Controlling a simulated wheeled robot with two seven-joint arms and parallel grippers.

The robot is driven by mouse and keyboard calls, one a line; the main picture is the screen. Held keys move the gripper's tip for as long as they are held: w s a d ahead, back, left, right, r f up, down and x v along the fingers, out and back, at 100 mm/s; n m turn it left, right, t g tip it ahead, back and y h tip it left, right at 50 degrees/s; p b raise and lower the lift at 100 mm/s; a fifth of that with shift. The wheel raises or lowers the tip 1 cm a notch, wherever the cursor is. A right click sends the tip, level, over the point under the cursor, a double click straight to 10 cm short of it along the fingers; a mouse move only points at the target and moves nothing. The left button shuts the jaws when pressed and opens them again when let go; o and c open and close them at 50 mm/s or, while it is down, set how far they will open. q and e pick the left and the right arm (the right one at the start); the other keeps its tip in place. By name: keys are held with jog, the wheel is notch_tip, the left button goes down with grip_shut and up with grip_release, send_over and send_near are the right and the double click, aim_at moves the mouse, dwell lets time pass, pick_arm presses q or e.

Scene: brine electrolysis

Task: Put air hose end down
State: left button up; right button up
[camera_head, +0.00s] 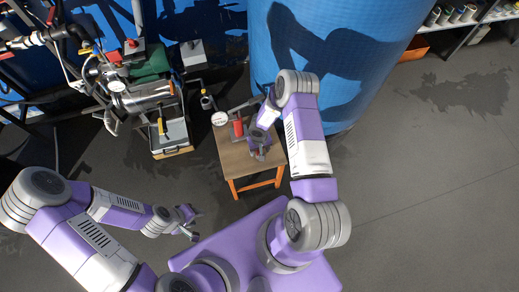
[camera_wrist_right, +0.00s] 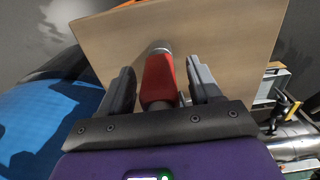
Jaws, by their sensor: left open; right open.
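In the right wrist view a red piece with a grey metal tip (camera_wrist_right: 158,76), seemingly the air hose end, is at the small wooden table (camera_wrist_right: 215,35). It lies between the parted fingers of my right gripper (camera_wrist_right: 160,88), with a gap on each side. In the head view my right gripper (camera_head: 259,153) is low over the table (camera_head: 232,162), its fingers hard to make out. A red object (camera_head: 238,130) shows beside the wrist; I cannot tell whether it is the same piece. My left gripper (camera_head: 190,224) is open and empty, left of the table, over the floor.
A round white gauge (camera_head: 220,118) is at the table's back left corner. A machine with a metal cylinder (camera_head: 146,96) stands to the left, above a tray (camera_head: 170,137). A large blue tank (camera_head: 335,60) rises behind the table. The floor (camera_head: 430,170) at right is clear.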

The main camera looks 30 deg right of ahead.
notch_tip(320, 180, up, 11)
jog(key=p, duration=0.4)
jog(key=shift+r+p, duration=0.1)
jog(key=shift+p, duration=0.2)
jog(key=shift+s+r, duration=0.1)
jog(key=shift+r, duration=0.25)
jog(key=shift+s+a, duration=0.2)
jog(key=shift+a, duration=0.05)
jog(key=s+a+r+y, duration=0.3)
jog(key=s+a+y, duration=0.1)
jog(key=s+a, duration=1.1)
jog(key=shift+a+r, duration=0.2)
jog(key=shift+t, duration=0.3)
